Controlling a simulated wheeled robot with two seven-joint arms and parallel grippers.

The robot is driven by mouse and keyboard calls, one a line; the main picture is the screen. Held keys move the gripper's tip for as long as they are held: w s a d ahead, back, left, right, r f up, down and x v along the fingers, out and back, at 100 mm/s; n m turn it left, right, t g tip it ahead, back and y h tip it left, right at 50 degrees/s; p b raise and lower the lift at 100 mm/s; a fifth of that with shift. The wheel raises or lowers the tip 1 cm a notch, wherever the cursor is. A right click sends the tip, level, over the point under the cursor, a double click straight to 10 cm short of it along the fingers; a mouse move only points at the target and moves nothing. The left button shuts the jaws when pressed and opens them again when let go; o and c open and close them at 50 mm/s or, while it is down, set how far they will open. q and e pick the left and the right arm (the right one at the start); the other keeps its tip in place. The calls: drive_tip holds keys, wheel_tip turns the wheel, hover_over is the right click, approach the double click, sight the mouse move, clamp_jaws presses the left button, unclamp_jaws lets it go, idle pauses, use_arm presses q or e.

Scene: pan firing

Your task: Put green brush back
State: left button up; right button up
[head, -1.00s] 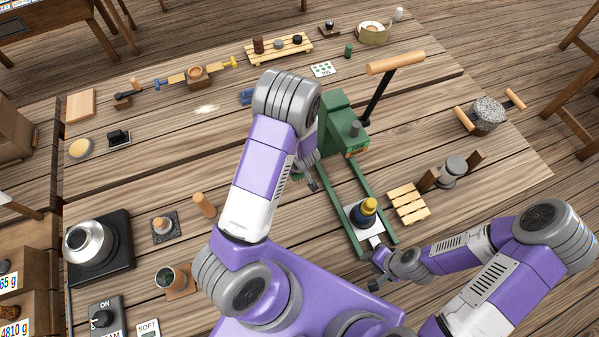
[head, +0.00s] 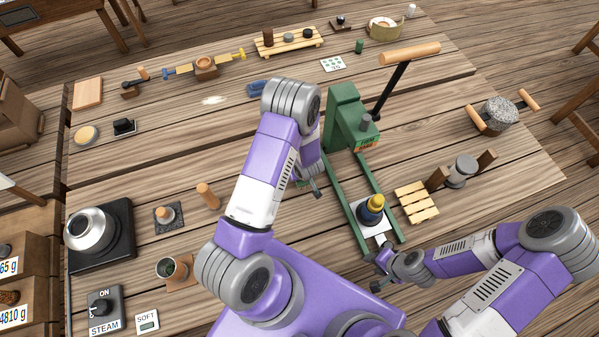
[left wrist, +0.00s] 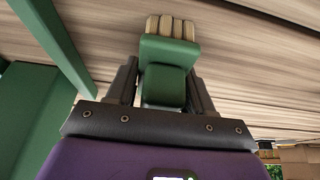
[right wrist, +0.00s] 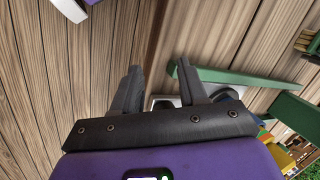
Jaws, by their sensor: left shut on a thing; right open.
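The green brush (left wrist: 168,52) with pale bristles is between the fingers of my left gripper (left wrist: 163,88) in the left wrist view. The gripper is shut on its green grip, with the bristle end pointing away from the palm. In the head view my left gripper (head: 312,184) is beside the green press (head: 346,125), mostly behind my arm, so the brush is largely hidden there. The brush's bristles also show at the top right of the right wrist view (right wrist: 304,40). My right gripper (head: 380,270) is open and empty near the front end of the press's green rails.
A dark pot with a yellow top (head: 371,209) stands on a white plate between the rails. The press's long handle (head: 409,53) sticks up. Bare tabletop (head: 185,125) lies left.

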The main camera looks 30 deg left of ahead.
use_arm(q)
drive_tip(key=o, duration=1.2)
drive_tip(key=shift+f, duration=0.1)
drive_tip(key=shift+r+p, duration=0.35)
drive_tip(key=p+v, duration=0.3)
drive_tip(key=v, duration=0.9)
drive_tip(key=s+d+f+m+h, duration=0.1)
drive_tip(key=s+d+f, duration=0.1)
drive_tip(key=s+d+f+m+g+h, duration=0.1)
drive_tip(key=s+f+m, duration=0.1)
drive_tip(key=s, duration=0.1)
drive_tip(key=s+d+f+m+h, duration=0.1)
drive_tip(key=s+d+f, duration=0.1)
drive_tip(key=shift+s+d+f+h, duration=0.15)
drive_tip(key=shift+d+f+h, duration=0.05)
drive_tip(key=shift+d+h, duration=0.2)
drive_tip(key=s+d+m+h, duration=0.1)
drive_tip(key=s+d, duration=0.1)
drive_tip(key=s+d+m+g+h, duration=0.1)
drive_tip(key=d, duration=0.1)
drive_tip(key=s+d+m+h, duration=0.1)
drive_tip(key=s+d+h, duration=0.1)
drive_tip(key=d, duration=0.1)
drive_tip(key=shift+s+f+g, duration=0.15)
drive_tip(key=shift+s+g, duration=0.15)
drive_tip(key=shift+s, duration=0.05)
